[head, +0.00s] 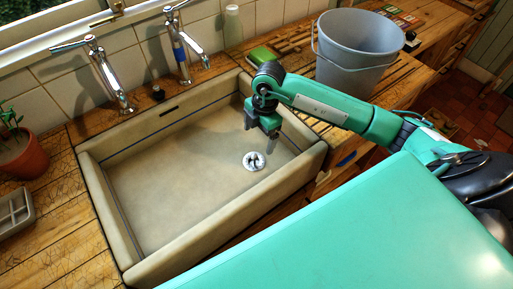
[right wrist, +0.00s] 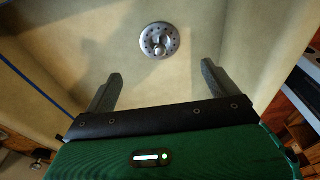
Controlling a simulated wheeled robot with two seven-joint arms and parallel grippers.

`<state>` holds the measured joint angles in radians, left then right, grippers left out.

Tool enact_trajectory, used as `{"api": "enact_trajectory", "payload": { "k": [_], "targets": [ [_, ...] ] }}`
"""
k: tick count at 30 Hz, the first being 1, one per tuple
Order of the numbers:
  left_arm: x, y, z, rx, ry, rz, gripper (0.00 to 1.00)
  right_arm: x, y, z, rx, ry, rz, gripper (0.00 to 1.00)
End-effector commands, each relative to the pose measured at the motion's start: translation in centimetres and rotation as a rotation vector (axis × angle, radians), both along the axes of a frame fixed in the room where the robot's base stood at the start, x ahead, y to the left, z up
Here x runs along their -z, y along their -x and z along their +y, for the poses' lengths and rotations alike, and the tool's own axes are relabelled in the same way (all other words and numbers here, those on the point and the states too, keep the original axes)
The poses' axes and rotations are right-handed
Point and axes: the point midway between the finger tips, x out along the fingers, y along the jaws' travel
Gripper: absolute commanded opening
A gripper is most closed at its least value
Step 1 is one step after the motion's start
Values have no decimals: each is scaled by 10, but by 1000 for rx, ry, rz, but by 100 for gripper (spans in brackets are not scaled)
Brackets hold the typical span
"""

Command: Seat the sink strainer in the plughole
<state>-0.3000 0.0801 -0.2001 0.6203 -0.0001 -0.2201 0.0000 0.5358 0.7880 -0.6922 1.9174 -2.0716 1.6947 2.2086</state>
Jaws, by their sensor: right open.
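The sink strainer (head: 254,161) is a round silver disc on the floor of the beige sink (head: 180,185), toward its right end. In the right wrist view the strainer (right wrist: 160,41) shows a ring of small dark holes and a central knob. It covers the plughole's place, so the plughole itself is hidden; I cannot tell if it lies fully flush. My right gripper (head: 260,134) is over the sink, above the strainer and apart from it. In the right wrist view its open, empty fingers (right wrist: 161,74) point toward the strainer. My left gripper is out of view.
Two chrome taps (head: 183,48) stand behind the sink. A grey bucket (head: 352,62) and a green sponge (head: 263,56) sit on the wooden counter at the right. A potted plant (head: 22,155) and a grey tray (head: 14,214) are at the left. The sink's left part is clear.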

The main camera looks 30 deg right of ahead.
Motion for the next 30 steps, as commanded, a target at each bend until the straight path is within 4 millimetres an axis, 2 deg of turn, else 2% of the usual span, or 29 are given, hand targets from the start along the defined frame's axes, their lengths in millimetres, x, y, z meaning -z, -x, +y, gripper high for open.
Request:
{"api": "enact_trajectory", "payload": {
  "k": [3, 7, 25, 30],
  "targets": [
    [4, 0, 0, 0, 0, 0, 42, -18, -1, -3, -2, 0, -2, 91],
    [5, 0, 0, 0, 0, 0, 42, -31, -1, -5, 0, 0, -1, 91],
    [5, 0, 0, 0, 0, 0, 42, -35, 0, -5, -1, 0, 1, 91],
    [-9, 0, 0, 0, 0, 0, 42, -50, 0, -5, -1, 0, 1, 91]
  ]
}}
